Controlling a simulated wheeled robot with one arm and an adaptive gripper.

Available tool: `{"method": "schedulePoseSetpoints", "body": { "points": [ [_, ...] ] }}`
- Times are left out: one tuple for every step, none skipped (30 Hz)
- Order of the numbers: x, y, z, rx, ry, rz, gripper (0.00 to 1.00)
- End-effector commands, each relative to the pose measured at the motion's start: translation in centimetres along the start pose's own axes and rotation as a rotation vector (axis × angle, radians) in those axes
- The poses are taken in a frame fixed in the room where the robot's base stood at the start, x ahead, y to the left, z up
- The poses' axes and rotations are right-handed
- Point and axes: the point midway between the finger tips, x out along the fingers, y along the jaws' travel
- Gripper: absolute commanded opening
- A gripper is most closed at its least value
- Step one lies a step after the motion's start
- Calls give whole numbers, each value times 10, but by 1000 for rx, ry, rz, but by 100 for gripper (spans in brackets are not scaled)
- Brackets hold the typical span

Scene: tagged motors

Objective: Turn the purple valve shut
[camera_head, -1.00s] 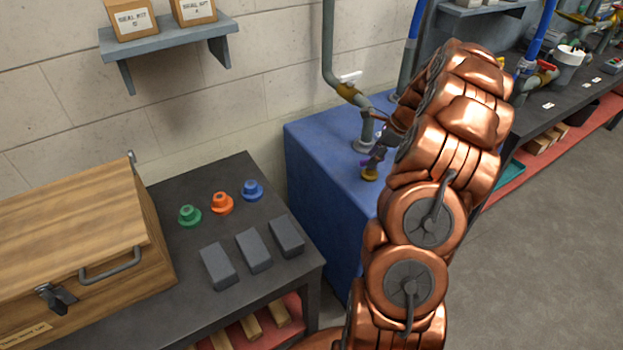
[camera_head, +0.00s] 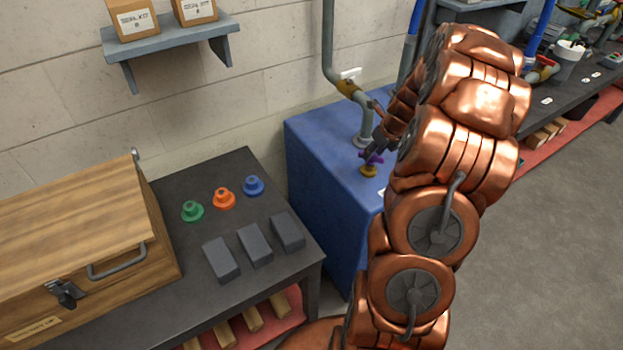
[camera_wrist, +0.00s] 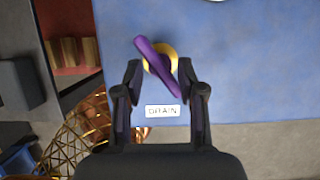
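The purple valve (camera_head: 371,157) sits on a yellow base (camera_head: 368,171) on top of the blue cabinet (camera_head: 320,150). In the wrist view the purple handle (camera_wrist: 157,68) is a bar lying diagonally, upper left to lower right, over its round yellow base (camera_wrist: 171,54). My gripper (camera_wrist: 159,70) is open, with one dark fingertip on each side of the handle. A gap shows on the left; I cannot tell whether the right fingertip touches it. In the head view my gripper (camera_head: 376,146) is close to the valve and partly hidden by my arm.
A white label reading DRAIN (camera_wrist: 162,111) is on the cabinet near the valve. A dark table (camera_head: 190,270) with coloured knobs, grey blocks and a wooden box (camera_head: 75,250) stands left.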

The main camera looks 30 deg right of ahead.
Motion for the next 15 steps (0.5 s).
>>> {"method": "schedulePoseSetpoints", "body": {
  "points": [
    [-7,-1,0,0,-4,-3,39],
    [-11,-1,0,-1,-4,-4,39],
    [-16,-1,0,-2,-4,-5,39],
    [-21,-2,0,-3,-4,-5,39],
    [-24,-1,0,-3,-3,-5,39],
    [-31,-1,0,-3,-2,-4,39],
    [-35,-1,-1,-3,-1,-2,39],
    [-40,-1,-1,-3,-1,-2,39],
    [-47,-1,0,-3,-3,-3,39],
    [-52,-1,0,-3,-4,-4,39],
    [-57,-2,0,-3,-5,-5,39],
    [-63,-1,0,-3,-3,-3,39],
    [-68,-1,0,-3,-2,-3,39],
    [-70,3,1,-20,1,3,39],
    [-71,12,3,-55,6,11,39]
  ]
}}
